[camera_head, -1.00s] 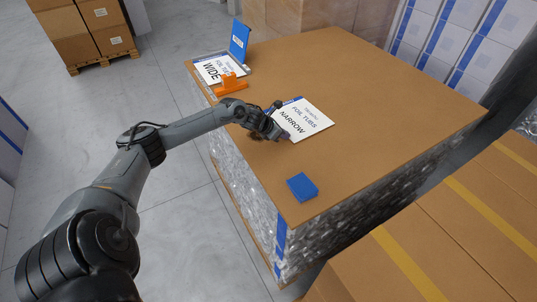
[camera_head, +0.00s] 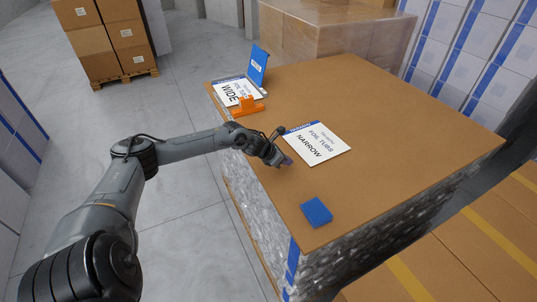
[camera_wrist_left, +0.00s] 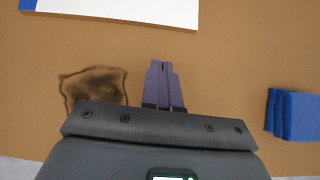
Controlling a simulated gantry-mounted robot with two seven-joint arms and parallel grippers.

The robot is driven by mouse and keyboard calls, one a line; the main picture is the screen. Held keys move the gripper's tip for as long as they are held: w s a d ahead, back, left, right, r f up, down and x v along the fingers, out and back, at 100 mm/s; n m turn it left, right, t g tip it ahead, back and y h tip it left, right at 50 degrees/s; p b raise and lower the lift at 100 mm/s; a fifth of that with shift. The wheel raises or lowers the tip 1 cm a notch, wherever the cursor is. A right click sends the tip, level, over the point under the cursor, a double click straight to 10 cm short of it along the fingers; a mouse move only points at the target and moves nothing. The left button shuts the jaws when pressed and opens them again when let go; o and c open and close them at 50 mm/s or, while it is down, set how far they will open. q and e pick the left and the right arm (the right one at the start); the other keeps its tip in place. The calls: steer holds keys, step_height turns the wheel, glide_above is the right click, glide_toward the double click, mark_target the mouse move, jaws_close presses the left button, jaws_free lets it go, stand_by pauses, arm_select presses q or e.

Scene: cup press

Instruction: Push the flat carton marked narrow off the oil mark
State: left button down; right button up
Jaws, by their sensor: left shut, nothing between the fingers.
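The flat white carton marked NARROW (camera_head: 318,145) lies on the brown tabletop, and its edge shows at the top of the left wrist view (camera_wrist_left: 110,5). The oil mark (camera_wrist_left: 95,85) is a dark, smudged ring on bare brown board, clear of the carton. In the head view the mark is not visible, probably behind my gripper. My left gripper (camera_head: 287,163) is shut and empty, low near the carton's near-left side. In the wrist view its fingertips (camera_wrist_left: 163,66) sit right of the mark, with a gap before the carton. My right gripper is not seen.
A blue block (camera_head: 316,212) lies near the front edge, right of the gripper in the wrist view (camera_wrist_left: 296,116). The WIDE carton (camera_head: 235,91), an orange item (camera_head: 246,107) and a blue stand (camera_head: 259,66) are at the far left. The table's right side is clear.

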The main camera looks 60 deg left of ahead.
arm_select(q)
steer(key=p+v, duration=0.1)
steer(key=v, duration=0.3)
steer(key=shift+r, duration=0.4)
steer(key=shift+s+r, duration=0.25)
steer(key=shift+s, duration=0.05)
steer(key=shift+p+v, duration=0.9)
steer(key=shift+v, duration=0.3)
steer(key=shift+d+r, duration=0.1)
